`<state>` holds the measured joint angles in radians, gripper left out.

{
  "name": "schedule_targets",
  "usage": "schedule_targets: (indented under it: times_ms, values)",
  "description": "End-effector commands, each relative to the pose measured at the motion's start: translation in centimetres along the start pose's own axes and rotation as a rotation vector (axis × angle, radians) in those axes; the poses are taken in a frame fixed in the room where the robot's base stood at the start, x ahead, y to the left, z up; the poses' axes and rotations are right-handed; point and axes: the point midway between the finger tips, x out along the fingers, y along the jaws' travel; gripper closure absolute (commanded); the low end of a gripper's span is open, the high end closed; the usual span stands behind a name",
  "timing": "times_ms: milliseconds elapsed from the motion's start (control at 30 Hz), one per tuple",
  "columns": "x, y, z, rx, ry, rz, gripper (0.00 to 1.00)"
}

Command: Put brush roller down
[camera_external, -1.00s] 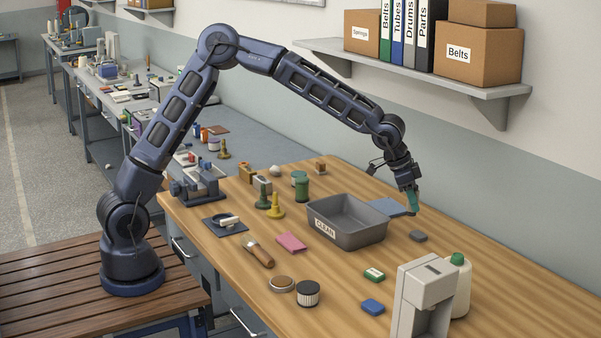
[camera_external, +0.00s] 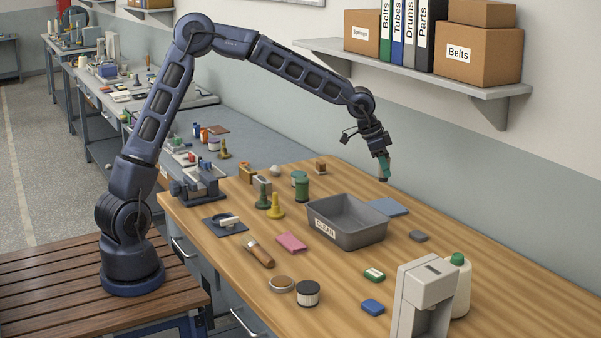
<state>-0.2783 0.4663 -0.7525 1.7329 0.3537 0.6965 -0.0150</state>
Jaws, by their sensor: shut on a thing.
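My gripper (camera_external: 381,154) is shut on a green brush roller (camera_external: 385,168), which hangs nearly upright below the fingers with a dark lower end. The roller appears to be in the air over the far side of the wooden table, behind the grey tray (camera_external: 328,234) labelled "CLEAN". The tray looks empty. A flat blue pad (camera_external: 390,207) lies on the table behind the tray, just below the roller in the picture. The exact height of the roller above the table cannot be told.
Green (camera_external: 302,187) and yellow (camera_external: 275,207) bobbin-like pieces stand left of the tray. A pink cloth (camera_external: 291,242), a wooden-handled brush (camera_external: 259,253) and a grey block (camera_external: 418,236) lie nearby. A wall shelf (camera_external: 440,82) hangs above. Bare tabletop shows at the far edge behind the tray.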

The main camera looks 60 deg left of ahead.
Motion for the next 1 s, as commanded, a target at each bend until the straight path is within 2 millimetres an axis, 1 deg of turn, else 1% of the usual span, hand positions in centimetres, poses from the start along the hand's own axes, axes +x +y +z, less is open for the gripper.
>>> schedule_targets:
  times_ms: [33, 200, 467, 600, 800, 900, 1000]
  values:
    - [-0.5, -1.7, 0.9, -0.015, 0.001, -0.006, 0.94]
    - [-1.7, -6.2, 3.6, -0.042, 0.001, -0.016, 0.94]
    - [-3.6, -12.5, 8.3, -0.087, 0.002, -0.036, 0.94]
    - [-4.8, -15.5, 11.1, -0.111, 0.004, -0.047, 0.94]
    - [-6.2, -19.1, 14.8, -0.142, 0.005, -0.063, 0.94]
    - [-6.7, -20.3, 16.3, -0.154, 0.005, -0.069, 0.94]
    - [-7.1, -21.1, 17.3, -0.162, 0.006, -0.074, 0.94]
